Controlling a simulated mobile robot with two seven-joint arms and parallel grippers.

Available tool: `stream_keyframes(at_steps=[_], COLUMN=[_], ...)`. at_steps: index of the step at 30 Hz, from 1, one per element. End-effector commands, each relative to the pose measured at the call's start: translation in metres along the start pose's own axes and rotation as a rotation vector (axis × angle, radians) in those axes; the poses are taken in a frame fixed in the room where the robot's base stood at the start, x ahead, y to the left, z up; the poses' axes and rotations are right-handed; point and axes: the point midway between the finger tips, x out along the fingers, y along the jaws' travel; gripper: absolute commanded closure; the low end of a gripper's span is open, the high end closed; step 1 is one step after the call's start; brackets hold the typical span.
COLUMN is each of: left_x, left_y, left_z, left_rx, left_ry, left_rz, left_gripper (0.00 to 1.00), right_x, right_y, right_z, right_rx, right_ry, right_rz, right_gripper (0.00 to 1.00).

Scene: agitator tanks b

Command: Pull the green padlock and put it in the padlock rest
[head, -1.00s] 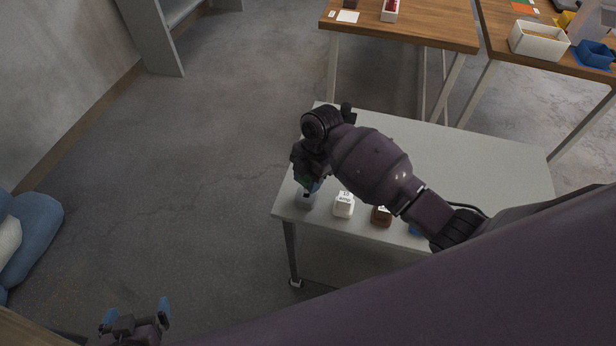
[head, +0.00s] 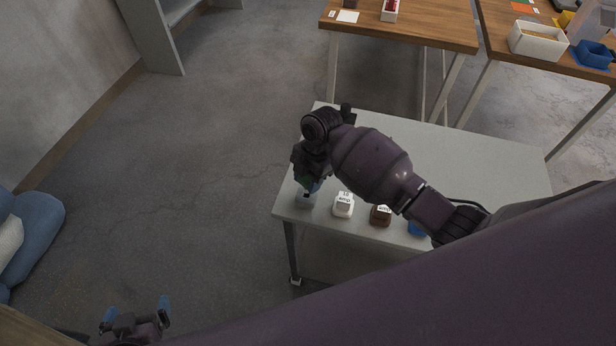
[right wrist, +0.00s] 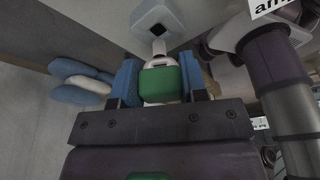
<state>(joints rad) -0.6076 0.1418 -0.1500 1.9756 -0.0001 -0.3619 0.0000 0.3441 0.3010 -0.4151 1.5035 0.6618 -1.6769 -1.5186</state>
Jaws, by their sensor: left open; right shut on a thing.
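The green padlock (right wrist: 160,84) is between the two blue fingers of my right gripper (right wrist: 160,80) in the right wrist view. Its pale shackle points up toward a light block (right wrist: 172,14) with a dark square opening. I cannot tell whether the shackle touches that block. In the head view my right gripper (head: 308,184) is low at the table's left front corner, above a small grey block (head: 304,201). The padlock is mostly hidden there. My left gripper (head: 136,312) is open and empty at the lower left, away from the table. I cannot identify the padlock rest for sure.
A white block (head: 344,206), a brown block (head: 381,216) and a blue block (head: 417,229) stand in a row along the grey table's front edge (head: 293,216). Wooden tables (head: 430,30) stand behind.

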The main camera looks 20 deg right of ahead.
Motion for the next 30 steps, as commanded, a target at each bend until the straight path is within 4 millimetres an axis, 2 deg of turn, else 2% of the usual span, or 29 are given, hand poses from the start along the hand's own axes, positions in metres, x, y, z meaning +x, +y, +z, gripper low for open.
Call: stream_keyframes(at_steps=[15, 30], left_x=[-0.002, 0.001], left_y=[0.000, 0.000], left_z=[-0.002, 0.001], left_rx=[0.000, 0.000], left_ry=[-0.001, 0.000], left_rz=[0.000, 0.000], left_gripper=[0.00, 0.00], right_x=[0.001, 0.012], right_y=[0.000, 0.000], right_z=[0.000, 0.003], right_rx=[0.000, 0.000], right_ry=[0.000, 0.000], right_rz=[0.000, -0.001], right_gripper=[1.00, 1.00])
